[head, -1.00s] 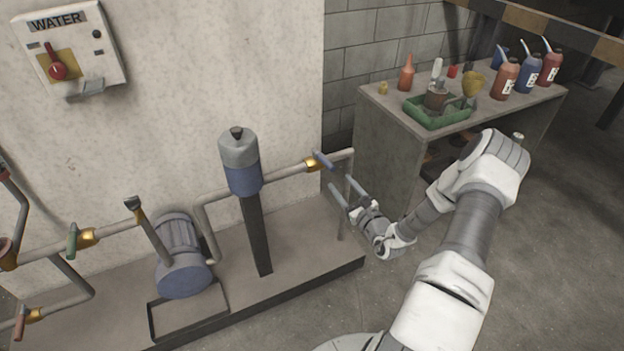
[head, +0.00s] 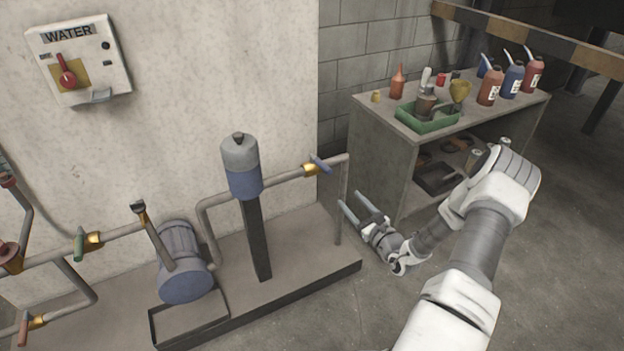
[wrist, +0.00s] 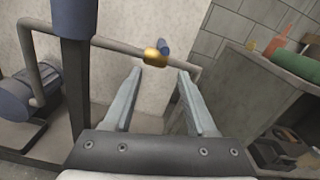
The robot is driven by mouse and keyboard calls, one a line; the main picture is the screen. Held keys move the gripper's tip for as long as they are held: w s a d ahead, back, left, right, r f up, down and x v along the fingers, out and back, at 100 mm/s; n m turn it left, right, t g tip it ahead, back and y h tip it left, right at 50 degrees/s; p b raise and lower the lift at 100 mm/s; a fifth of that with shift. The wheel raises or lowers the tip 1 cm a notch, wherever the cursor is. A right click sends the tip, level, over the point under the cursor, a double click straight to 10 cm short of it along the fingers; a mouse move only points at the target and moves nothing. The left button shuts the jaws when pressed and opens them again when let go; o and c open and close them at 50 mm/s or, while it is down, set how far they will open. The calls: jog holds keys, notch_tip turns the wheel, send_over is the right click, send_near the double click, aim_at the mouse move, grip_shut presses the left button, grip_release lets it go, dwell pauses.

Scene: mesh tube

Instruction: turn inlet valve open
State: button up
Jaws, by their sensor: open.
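I cannot tell from the frames which valve is the inlet. A brass valve with a blue handle (head: 320,163) sits on the pipe right of the blue-grey filter; it also shows in the wrist view (wrist: 164,46). A green-handled valve (head: 79,243) is on the pipe at the left, and a red-handled one (head: 24,330) is low at the left edge. My gripper (head: 349,198) is open and empty, below and right of the blue-handled valve and apart from it. In the wrist view its fingers (wrist: 160,71) point toward that valve, with the pipe beyond the tips.
A blue-grey pump (head: 183,265) and the filter (head: 241,165) on its post stand on the low plinth. A workbench (head: 385,150) with bottles and a green tray (head: 427,119) stands right of my gripper. A water switch box (head: 80,60) is on the wall. Open floor lies in front.

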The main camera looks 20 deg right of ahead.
jog(key=a+r+n+g+y+p, duration=0.2)
jog(key=a+r+n+g+y, duration=0.2)
jog(key=a+r+n+y, duration=0.4)
jog(key=shift+w+a+r+n+p, duration=0.35)
jog(key=shift+a+r+n, duration=0.45)
jog(key=shift+a+r, duration=1.85)
jog(key=shift+d+r, duration=0.3)
jog(key=shift+d, duration=0.05)
